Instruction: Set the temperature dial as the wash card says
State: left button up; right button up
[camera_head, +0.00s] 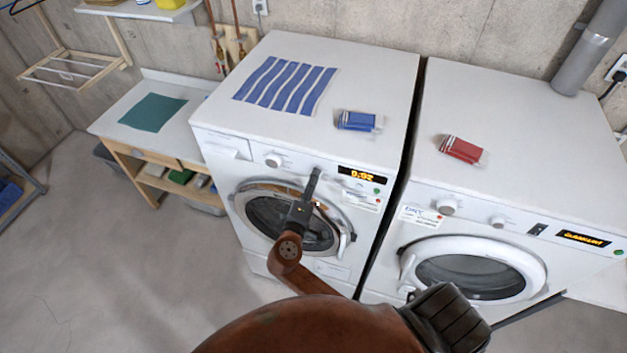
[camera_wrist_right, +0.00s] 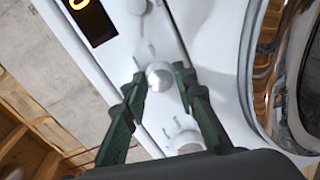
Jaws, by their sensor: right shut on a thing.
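My right gripper (camera_head: 314,178) is at the control panel of the left-hand washing machine (camera_head: 228,178). In the right wrist view its two dark green fingers (camera_wrist_right: 162,84) are shut on a round silver dial (camera_wrist_right: 160,74), one on each side. The arm and gripper hide this dial in the head view. Another dial (camera_wrist_right: 187,141) is below it in the wrist view; a dial also shows at the panel's left (camera_head: 272,160). A white card (camera_head: 361,201) is under the washer's display; its small print is unreadable to me. My left gripper is not in view.
The washer's lit display (camera_head: 362,174) is right of my gripper, and its round door (camera_head: 265,222) is below. A dryer (camera_head: 520,130) stands to the right.

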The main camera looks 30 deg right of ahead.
jog(key=o, duration=1.2)
jog(key=shift+c, duration=0.2)
jog(key=v, duration=1.2)
